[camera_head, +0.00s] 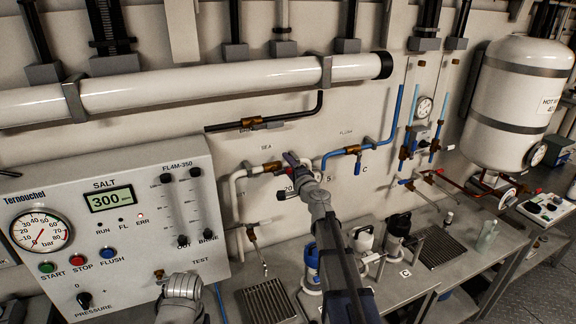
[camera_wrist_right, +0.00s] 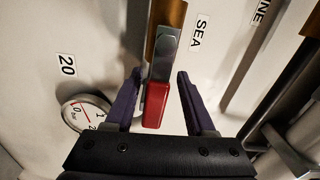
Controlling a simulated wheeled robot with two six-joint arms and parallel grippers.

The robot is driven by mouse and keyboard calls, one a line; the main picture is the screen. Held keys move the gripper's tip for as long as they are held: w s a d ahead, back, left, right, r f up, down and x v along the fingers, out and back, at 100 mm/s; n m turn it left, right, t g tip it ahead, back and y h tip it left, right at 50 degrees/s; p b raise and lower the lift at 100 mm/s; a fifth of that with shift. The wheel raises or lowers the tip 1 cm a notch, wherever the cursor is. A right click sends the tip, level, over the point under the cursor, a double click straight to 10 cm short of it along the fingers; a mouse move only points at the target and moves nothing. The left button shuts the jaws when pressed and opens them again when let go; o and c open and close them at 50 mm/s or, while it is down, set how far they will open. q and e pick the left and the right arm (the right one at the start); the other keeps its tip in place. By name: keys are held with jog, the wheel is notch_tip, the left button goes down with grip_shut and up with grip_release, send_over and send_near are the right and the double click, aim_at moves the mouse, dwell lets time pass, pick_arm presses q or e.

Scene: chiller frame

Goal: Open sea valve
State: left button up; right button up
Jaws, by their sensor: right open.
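The sea valve is a brass fitting (camera_head: 272,167) on the white pipe below the SEA label in the head view. Its handle (camera_wrist_right: 157,103), a grey lever with a red grip, shows in the right wrist view beside the SEA label. My right gripper (camera_wrist_right: 159,74) is open, with one dark finger on each side of the handle and a gap on both sides. In the head view my right gripper (camera_head: 290,160) is at the valve and hides the handle. A grey link of my left arm shows low in the head view; its gripper does not show.
The control panel (camera_head: 130,215) with gauge and buttons stands at the left. A blue-handled FLUSH valve (camera_head: 355,150) is to the right of the sea valve. A small round gauge (camera_wrist_right: 84,114) sits left of my right gripper. Bottles and pumps stand on the bench below.

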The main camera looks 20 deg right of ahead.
jog(key=s, duration=0.7)
jog(key=shift+s+d, duration=0.2)
jog(key=shift+s, duration=0.1)
jog(key=s+a+f+n+g+y, duration=0.25)
jog(key=a+f+n, duration=0.2)
jog(key=a, duration=0.45)
jog(key=s+a+f+n+g+y, duration=0.2)
jog(key=s+a+f+n+g, duration=0.25)
jog(key=a, duration=0.45)
jog(key=s+a+f+n+g+y, duration=0.3)
jog(key=a+n, duration=0.2)
jog(key=a, duration=0.4)
jog(key=s+a+f+n+g+h, duration=0.3)
jog(key=s+a+f+g, duration=0.1)
jog(key=s+f, duration=0.4)
jog(key=s+d+f+n+g+h, duration=0.1)
jog(key=s+d+g+h, duration=0.1)
jog(key=s, duration=0.4)
jog(key=s+d+f+n+g+h, duration=0.1)
jog(key=s+n+g+h, duration=0.1)
jog(key=s+h, duration=0.2)
jog(key=s, duration=0.2)
jog(key=shift+s+d+f, duration=0.15)
jog(key=shift+s+d, duration=0.25)
